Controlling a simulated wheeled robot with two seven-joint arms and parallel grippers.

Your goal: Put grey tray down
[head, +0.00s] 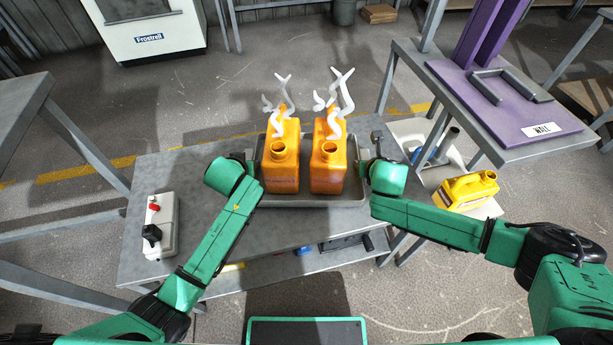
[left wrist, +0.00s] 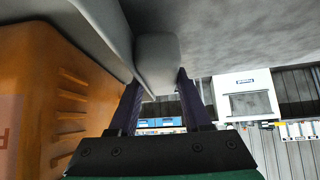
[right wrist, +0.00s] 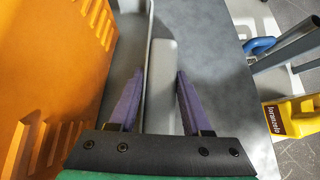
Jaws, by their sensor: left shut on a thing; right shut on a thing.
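The grey tray (head: 318,201) is level over the middle of the grey table (head: 190,225). I cannot tell whether it touches the tabletop. Two orange jerry cans, the left one (head: 281,180) and the right one (head: 327,180), stand upright side by side in it, with white twisted shapes above them. My left gripper (head: 252,165) is shut on the tray's left handle, which shows between the fingers in the left wrist view (left wrist: 157,60). My right gripper (head: 366,165) is at the right handle, between its fingers in the right wrist view (right wrist: 162,85).
A white box (head: 161,230) with red and black knobs sits on the table's left end. A yellow can (head: 466,190) stands off the table to the right. A purple-topped stand (head: 510,110) is at the right. Bare tabletop lies left of the tray.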

